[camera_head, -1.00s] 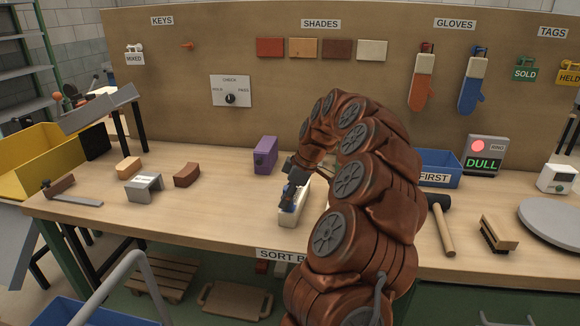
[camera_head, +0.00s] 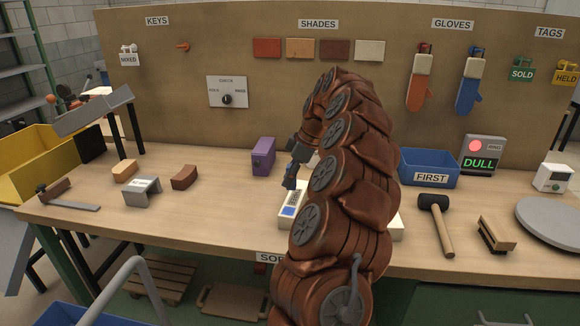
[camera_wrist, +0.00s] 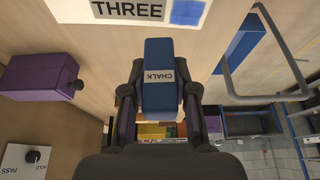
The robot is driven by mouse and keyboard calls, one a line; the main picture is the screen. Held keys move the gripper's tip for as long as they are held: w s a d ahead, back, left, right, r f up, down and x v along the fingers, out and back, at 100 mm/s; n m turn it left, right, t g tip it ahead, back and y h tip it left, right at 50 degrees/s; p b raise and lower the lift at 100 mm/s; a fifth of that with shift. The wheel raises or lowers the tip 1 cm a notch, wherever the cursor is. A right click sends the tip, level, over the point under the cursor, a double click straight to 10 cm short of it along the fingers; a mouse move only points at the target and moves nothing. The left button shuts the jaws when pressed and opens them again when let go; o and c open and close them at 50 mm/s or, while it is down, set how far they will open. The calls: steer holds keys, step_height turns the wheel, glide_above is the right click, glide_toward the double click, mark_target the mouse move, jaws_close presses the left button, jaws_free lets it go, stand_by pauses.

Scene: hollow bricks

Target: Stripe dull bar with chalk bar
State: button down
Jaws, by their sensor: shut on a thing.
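My gripper (camera_wrist: 160,88) is shut on a blue chalk bar (camera_wrist: 158,60) labelled CHALK, with a finger on each side in the wrist view. In the head view the gripper (camera_head: 293,172) hangs above the bench, just over a white block (camera_head: 293,199) with a label and a blue patch. In the wrist view a pale surface (camera_wrist: 105,10) reads THREE beside a blue square. A check device (camera_head: 482,155) shows a red light and the word DULL. I cannot tell which bar is the dull one. My arm hides part of the bench.
A purple block (camera_head: 263,157) with a dark knob stands left of the gripper. Brown bricks (camera_head: 184,177) and a grey bracket (camera_head: 142,190) lie farther left. A blue bin (camera_head: 430,166) marked FIRST, a mallet (camera_head: 440,222) and a brush (camera_head: 496,235) are at right.

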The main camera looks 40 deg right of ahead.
steer(key=shift+r+p, duration=0.4)
steer(key=shift+r, duration=0.9)
